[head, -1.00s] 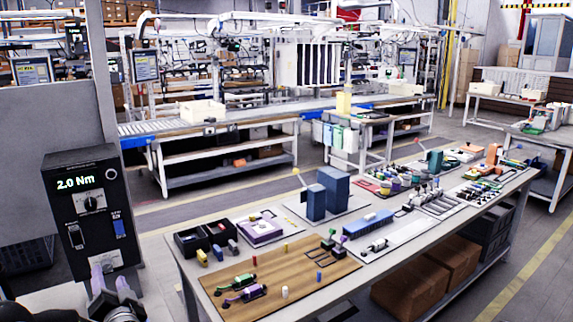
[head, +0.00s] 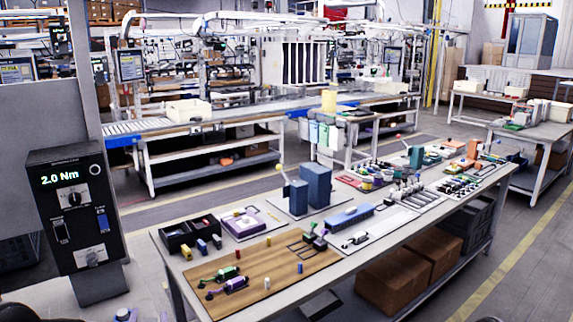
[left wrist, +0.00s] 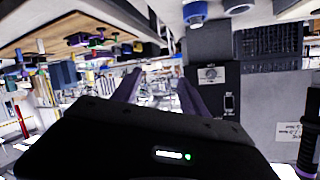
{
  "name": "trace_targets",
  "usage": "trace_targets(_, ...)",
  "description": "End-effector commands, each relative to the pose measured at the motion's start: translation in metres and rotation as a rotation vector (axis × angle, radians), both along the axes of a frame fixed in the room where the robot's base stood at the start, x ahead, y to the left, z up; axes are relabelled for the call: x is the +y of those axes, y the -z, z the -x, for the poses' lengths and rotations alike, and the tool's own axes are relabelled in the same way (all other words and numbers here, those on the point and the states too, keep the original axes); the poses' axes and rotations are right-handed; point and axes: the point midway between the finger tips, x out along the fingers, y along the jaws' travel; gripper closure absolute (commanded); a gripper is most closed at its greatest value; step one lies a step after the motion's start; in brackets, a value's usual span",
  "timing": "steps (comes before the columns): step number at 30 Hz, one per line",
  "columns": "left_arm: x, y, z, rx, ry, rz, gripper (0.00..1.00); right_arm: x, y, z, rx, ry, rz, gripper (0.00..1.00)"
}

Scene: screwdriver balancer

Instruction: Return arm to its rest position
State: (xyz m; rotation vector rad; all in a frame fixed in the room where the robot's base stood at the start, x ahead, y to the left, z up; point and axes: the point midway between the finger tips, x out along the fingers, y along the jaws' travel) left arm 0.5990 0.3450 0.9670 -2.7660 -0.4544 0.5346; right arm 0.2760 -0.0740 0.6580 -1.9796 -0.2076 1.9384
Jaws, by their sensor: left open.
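My left gripper (left wrist: 158,88) shows in the left wrist view as two dark purple fingers standing apart, with nothing between them. In the head view only a small dark piece of my left arm shows at the bottom left edge, below the black torque box. That torque box (head: 82,215) reads 2.0 Nm and has a knob and switches. It also shows behind the fingers in the left wrist view (left wrist: 212,85), where the scene appears upside down. My right gripper is out of both views.
The long worktable (head: 215,290) holds a wooden board (head: 285,250) with small green and purple parts, a black bin (head: 177,240) and blue blocks (head: 315,183). Cardboard boxes (head: 395,277) sit beneath. In the left wrist view, a black, purple-banded tool (left wrist: 308,135) is at the right edge.

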Motion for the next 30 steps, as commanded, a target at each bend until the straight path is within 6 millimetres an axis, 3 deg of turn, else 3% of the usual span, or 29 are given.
trace_targets(4, -0.052, 0.077, 0.017, 0.137, 0.071, 0.186, 0.49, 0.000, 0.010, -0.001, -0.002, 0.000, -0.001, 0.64)
trace_targets(8, -0.108, 0.162, 0.057, 0.326, 0.113, 0.378, 0.49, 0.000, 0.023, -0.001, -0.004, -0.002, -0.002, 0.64)
trace_targets(12, -0.163, 0.246, 0.121, 0.555, 0.123, 0.556, 0.49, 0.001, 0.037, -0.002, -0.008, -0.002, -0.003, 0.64)
trace_targets(18, -0.232, 0.337, 0.233, 0.889, 0.124, 0.741, 0.49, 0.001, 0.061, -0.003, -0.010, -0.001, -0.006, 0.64)
trace_targets(21, -0.257, 0.365, 0.279, 1.011, 0.141, 0.794, 0.49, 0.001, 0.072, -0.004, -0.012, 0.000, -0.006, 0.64)
trace_targets(24, -0.273, 0.383, 0.308, 1.076, 0.146, 0.837, 0.49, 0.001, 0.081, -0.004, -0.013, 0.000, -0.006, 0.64)
trace_targets(27, -0.276, 0.394, 0.320, 1.103, 0.126, 0.864, 0.49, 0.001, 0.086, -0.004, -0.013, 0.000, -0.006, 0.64)
trace_targets(30, -0.273, 0.395, 0.321, 1.102, 0.114, 0.869, 0.49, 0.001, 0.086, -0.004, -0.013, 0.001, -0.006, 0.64)
